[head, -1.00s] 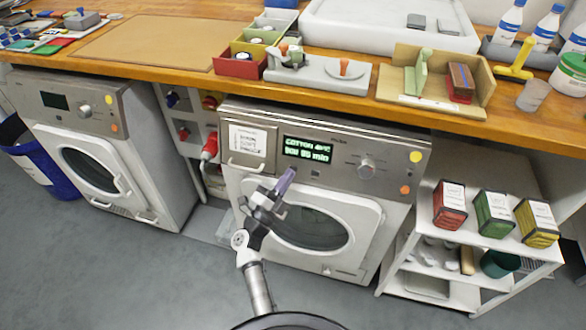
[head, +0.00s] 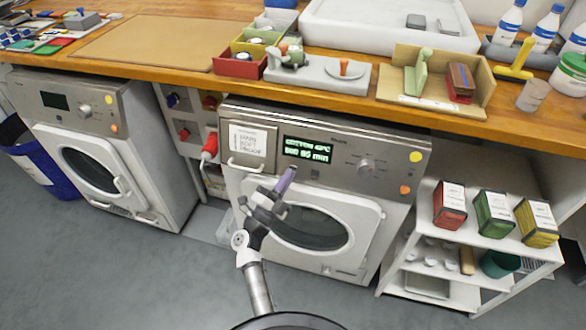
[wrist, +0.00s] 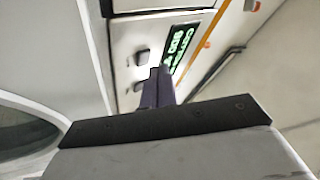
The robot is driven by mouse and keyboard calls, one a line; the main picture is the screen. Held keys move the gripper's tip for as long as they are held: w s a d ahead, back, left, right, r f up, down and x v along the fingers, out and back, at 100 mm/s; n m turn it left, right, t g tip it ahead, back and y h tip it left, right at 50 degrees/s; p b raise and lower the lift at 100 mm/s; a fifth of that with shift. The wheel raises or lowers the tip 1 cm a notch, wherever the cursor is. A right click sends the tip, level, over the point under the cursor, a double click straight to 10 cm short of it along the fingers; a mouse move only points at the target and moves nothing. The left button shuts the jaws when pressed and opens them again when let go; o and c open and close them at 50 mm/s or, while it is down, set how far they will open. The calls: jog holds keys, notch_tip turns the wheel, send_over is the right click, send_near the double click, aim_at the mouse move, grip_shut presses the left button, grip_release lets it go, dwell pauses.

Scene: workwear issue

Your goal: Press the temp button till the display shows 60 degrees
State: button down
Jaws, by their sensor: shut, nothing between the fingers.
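The washing machine on the right has a dark display (head: 307,149) with two lines of green text. The top line seems to read COTTON and a number starting with 4, but the digits are too small to be sure. My gripper (head: 289,173) is shut and empty, its purple-grey fingertips just below the display's left end. A small dark button (head: 315,171) sits under the display, right of the fingertips. In the wrist view, the fingertips (wrist: 156,76) are beside the display (wrist: 180,45), with two dark buttons (wrist: 142,57) (wrist: 139,86) nearby. I cannot tell whether the fingertips touch the panel.
A round knob (head: 366,166) is right of the display, and a labelled drawer (head: 252,146) is left of it. The round door (head: 312,228) is below. A second machine (head: 90,150) stands left. The wooden worktop (head: 340,98) overhangs above, and a white shelf unit (head: 420,240) stands right.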

jog(key=shift+w+f, duration=0.1)
jog(key=shift+w, duration=0.05)
jog(key=shift+w+d+b, duration=0.15)
jog(key=shift+w+b, duration=0.1)
jog(key=shift+b, duration=0.05)
jog(key=shift+w+d+f, duration=0.1)
jog(key=shift+w+f, duration=0.05)
jog(key=shift+w, duration=0.15)
dwell(0.8)
jog(key=shift+s, duration=0.1)
jog(key=shift+s+a+r+p, duration=0.2)
jog(key=shift+s+a+p, duration=0.1)
jog(key=shift+s, duration=0.3)
jog(key=shift+s+a+r+p, duration=0.25)
jog(key=shift+s+p, duration=0.25)
jog(key=shift+s, duration=0.25)
jog(key=shift+s+a+r+p, duration=0.25)
jog(key=shift+s+p, duration=0.2)
jog(key=shift+s, duration=0.35)
jog(key=shift+s+a+r+p, duration=0.25)
jog(key=shift+s+p, duration=0.25)
jog(key=shift+s, duration=0.25)
